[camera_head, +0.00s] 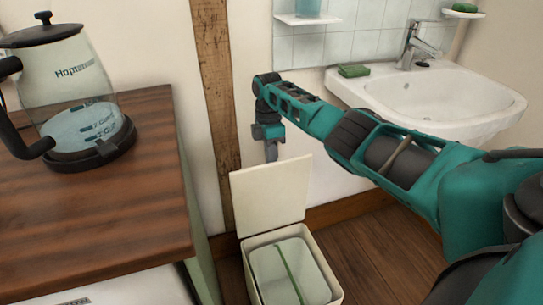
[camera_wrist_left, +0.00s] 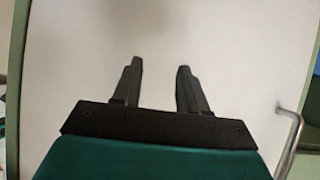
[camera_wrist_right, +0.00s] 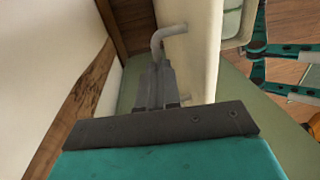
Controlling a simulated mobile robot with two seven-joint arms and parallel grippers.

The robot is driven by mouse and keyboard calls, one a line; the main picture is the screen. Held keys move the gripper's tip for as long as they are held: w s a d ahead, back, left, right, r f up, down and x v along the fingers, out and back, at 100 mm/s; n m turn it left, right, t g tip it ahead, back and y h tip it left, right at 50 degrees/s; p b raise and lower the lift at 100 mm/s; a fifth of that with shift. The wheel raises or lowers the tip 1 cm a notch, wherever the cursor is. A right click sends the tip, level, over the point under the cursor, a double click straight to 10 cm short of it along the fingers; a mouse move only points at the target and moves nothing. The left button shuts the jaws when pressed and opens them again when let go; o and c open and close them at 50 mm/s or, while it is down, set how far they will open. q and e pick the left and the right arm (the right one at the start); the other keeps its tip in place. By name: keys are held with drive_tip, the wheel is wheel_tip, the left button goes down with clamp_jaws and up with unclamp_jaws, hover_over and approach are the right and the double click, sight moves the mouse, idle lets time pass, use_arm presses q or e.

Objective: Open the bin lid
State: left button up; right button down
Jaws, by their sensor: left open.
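The cream bin (camera_head: 337,292) stands on the floor at bottom middle in the head view. Its lid (camera_head: 270,193) is raised and stands nearly upright at the back of the bin. My right gripper (camera_head: 271,150) is at the lid's upper edge and points down. In the right wrist view the lid (camera_wrist_right: 198,45) is beside the fingers (camera_wrist_right: 160,68), which are close together at a grey bar handle (camera_wrist_right: 168,33); part of the handle is hidden by them. My left gripper (camera_wrist_left: 160,65) is open and empty, facing a plain white panel (camera_wrist_left: 220,60).
A wooden-topped cabinet (camera_head: 90,225) with a glass kettle (camera_head: 70,95) stands at left. A washbasin (camera_head: 435,95) is on the wall at right, beyond my right arm. A metal handle (camera_wrist_left: 290,140) shows near my left gripper. Wooden floor (camera_head: 375,250) is clear right of the bin.

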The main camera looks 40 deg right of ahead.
use_arm(q)
drive_tip(key=shift+f, duration=0.2)
use_arm(e)
drive_tip(key=f, duration=0.1)
drive_tip(key=s+f, duration=0.1)
drive_tip(key=a+f, duration=0.1)
drive_tip(key=shift+s+f+g, duration=0.1)
drive_tip(key=shift+s+g, duration=0.2)
drive_tip(key=shift+s, duration=0.05)
drive_tip(key=c, duration=1.2)
unclamp_jaws()
drive_tip(key=shift+w+d+r, duration=0.1)
drive_tip(key=shift+w+r, duration=0.05)
drive_tip(key=shift+r, duration=0.4)
use_arm(q)
drive_tip(key=r+p, duration=0.1)
drive_tip(key=p, duration=0.1)
drive_tip(key=r+p, duration=0.2)
drive_tip(key=shift+s+a+p, duration=0.1)
drive_tip(key=shift+a+p, duration=0.25)
drive_tip(key=shift+p, duration=0.05)
use_arm(e)
wheel_tip(320, 180, up, 15)
drive_tip(key=w+d, duration=0.1)
drive_tip(key=w, duration=0.2)
use_arm(q)
drive_tip(key=shift+d+r, duration=0.1)
drive_tip(key=shift+r, duration=0.05)
use_arm(e)
drive_tip(key=shift+d, duration=0.1)
